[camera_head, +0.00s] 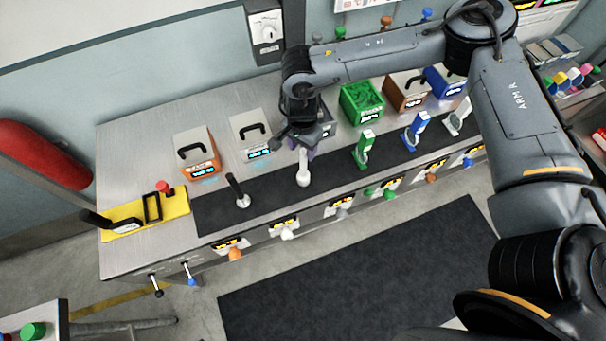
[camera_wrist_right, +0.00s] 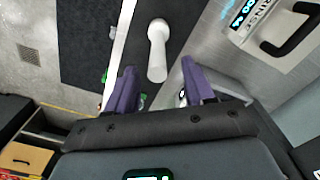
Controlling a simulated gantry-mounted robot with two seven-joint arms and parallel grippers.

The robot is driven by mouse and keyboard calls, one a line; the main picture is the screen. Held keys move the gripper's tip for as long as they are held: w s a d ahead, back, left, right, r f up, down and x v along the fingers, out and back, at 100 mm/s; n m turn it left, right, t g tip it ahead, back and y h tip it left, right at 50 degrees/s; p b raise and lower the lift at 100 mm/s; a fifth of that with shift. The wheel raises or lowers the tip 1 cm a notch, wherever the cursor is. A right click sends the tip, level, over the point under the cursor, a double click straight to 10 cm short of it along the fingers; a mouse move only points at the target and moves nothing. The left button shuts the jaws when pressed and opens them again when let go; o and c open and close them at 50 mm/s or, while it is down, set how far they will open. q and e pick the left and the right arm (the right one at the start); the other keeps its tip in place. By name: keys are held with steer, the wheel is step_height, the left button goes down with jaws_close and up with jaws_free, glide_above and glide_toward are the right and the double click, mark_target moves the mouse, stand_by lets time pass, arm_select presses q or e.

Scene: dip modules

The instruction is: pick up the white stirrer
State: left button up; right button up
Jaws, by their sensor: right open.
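A white stirrer (camera_head: 303,170) with a rounded end stands on the dark bench strip in the head view. My right gripper (camera_head: 301,145) is directly above and behind it, pointing down at it. In the right wrist view the white stirrer (camera_wrist_right: 157,48) lies ahead of my open purple fingers (camera_wrist_right: 159,72). Its near end is in line with the gap between the fingertips, with space on both sides. I cannot tell whether that end is inside the gap in depth. My left gripper is not in view.
A black-handled stirrer (camera_head: 237,190) stands to the left. Green (camera_head: 364,149), blue (camera_head: 416,130) and white (camera_head: 458,117) upright pieces stand to the right. Behind is a row of handled boxes, including an orange one (camera_head: 198,160) and a green bin (camera_head: 362,103). A yellow tray (camera_head: 125,213) sits far left.

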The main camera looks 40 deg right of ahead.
mark_target(303, 158)
steer(key=shift+s+f+p, duration=0.15)
steer(key=shift+f+p, duration=0.3)
steer(key=shift+f, duration=2.3)
jaws_close()
steer(key=shift+r, duration=0.1)
